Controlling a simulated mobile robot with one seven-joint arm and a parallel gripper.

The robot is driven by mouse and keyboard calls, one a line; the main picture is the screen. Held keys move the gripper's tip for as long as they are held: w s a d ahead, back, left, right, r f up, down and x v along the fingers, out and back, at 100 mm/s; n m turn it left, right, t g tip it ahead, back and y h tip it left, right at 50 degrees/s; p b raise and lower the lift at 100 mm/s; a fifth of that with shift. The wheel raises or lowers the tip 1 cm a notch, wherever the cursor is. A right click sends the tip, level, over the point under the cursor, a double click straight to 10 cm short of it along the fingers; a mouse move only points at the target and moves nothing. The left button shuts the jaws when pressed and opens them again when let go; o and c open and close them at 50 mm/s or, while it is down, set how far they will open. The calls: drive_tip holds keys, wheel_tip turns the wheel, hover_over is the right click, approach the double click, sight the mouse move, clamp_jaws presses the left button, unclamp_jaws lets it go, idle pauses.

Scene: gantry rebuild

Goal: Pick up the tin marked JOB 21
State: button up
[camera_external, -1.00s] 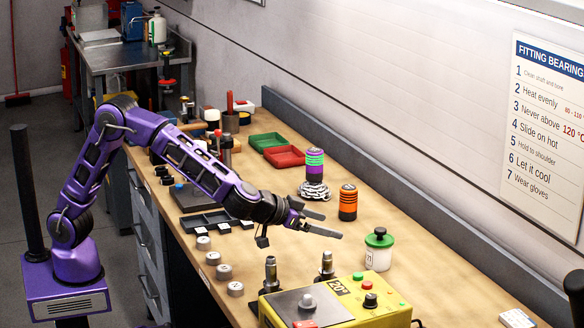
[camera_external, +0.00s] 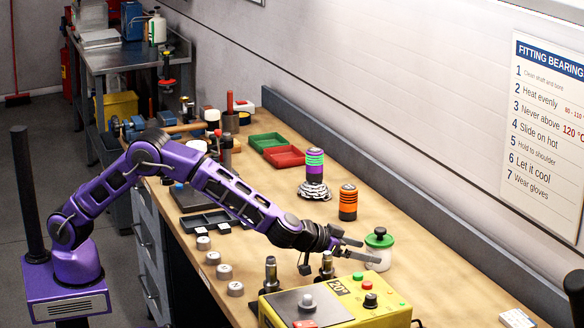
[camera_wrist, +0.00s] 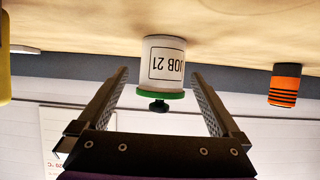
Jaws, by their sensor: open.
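The tin marked JOB 21 (camera_wrist: 165,65) is white with a green lid and a dark knob. In the wrist view it appears upside down, with its label readable, between the two fingers of my gripper (camera_wrist: 161,85). In the external view the tin (camera_external: 379,256) stands upright on the bench. My gripper (camera_external: 368,250) is open there, its fingers level at the tin's left side and partly in front of it. The fingers do not close on the tin. I cannot tell whether either finger touches it.
A yellow control box (camera_external: 340,302) stands just in front of the tin. An orange and black cylinder (camera_external: 348,203) and a purple and green one (camera_external: 315,168) stand behind to the left. Dark metal fittings (camera_external: 271,275) stand at left.

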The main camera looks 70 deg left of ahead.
sight(379, 252)
drive_tip(key=shift+w+a+f, duration=0.1)
drive_tip(key=shift+w+a, duration=0.05)
drive_tip(key=shift+w, duration=0.45)
drive_tip(key=p+x, duration=0.1)
drive_tip(key=x, duration=0.3)
drive_tip(key=shift+w+p, duration=0.2)
drive_tip(key=shift+p, duration=0.1)
clamp_jaws()
